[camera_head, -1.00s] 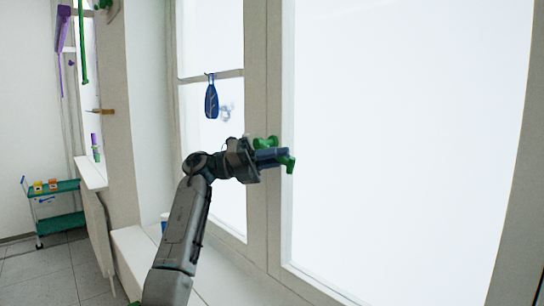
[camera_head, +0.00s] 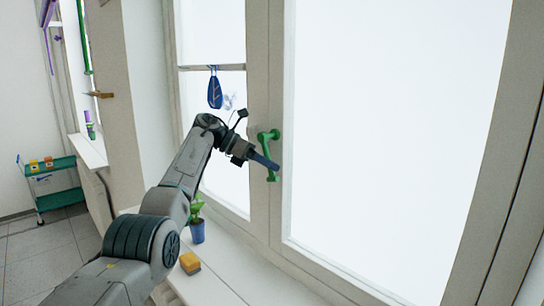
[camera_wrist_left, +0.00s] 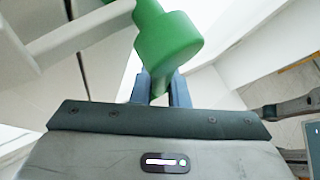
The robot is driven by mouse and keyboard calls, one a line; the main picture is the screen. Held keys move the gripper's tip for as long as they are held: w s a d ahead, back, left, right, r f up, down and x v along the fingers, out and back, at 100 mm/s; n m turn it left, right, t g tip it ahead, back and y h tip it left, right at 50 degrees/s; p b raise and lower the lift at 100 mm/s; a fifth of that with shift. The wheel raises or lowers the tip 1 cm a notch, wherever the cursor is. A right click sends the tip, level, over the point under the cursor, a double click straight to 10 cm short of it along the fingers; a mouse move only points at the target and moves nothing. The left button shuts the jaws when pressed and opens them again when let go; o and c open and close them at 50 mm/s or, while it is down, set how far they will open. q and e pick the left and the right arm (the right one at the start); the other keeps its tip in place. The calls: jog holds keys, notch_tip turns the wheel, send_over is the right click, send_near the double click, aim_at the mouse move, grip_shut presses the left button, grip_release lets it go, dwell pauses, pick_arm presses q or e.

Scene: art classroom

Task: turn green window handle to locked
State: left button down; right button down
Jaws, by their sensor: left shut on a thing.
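The green window handle (camera_head: 272,139) is mounted on the pale window frame, with its grip hanging almost straight down. My left gripper (camera_head: 269,163) reaches in from the left and is shut on the lower part of the grip. In the left wrist view, the green handle (camera_wrist_left: 168,48) looms large in front of the gripper. Its tapering end sits between the two blue-grey fingers (camera_wrist_left: 160,92). The fingers partly hide the grip in the head view. My right gripper is not in view.
A dark blue leaf-like item (camera_head: 214,93) hangs at the left pane. On the sill (camera_head: 215,275) stand a plant in a blue pot (camera_head: 197,232) and an orange-yellow block (camera_head: 190,262), below my arm. A green cart (camera_head: 55,200) stands at the far left.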

pick_arm(q)
jog(key=shift+w+a, duration=0.1)
jog(key=shift+w, duration=0.1)
jog(key=shift+w+a+m+t+y, duration=0.25)
jog(key=shift+m+t+y, duration=0.15)
jog(key=shift+t+y, duration=0.15)
jog(key=shift+w+a+f+y, duration=0.1)
jog(key=shift+w+a+y, duration=0.1)
jog(key=shift+y, duration=0.15)
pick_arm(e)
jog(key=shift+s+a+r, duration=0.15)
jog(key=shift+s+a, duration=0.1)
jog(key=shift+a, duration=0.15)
pick_arm(q)
jog(key=c, duration=1.5)
grip_release()
jog(key=shift+o, duration=0.5)
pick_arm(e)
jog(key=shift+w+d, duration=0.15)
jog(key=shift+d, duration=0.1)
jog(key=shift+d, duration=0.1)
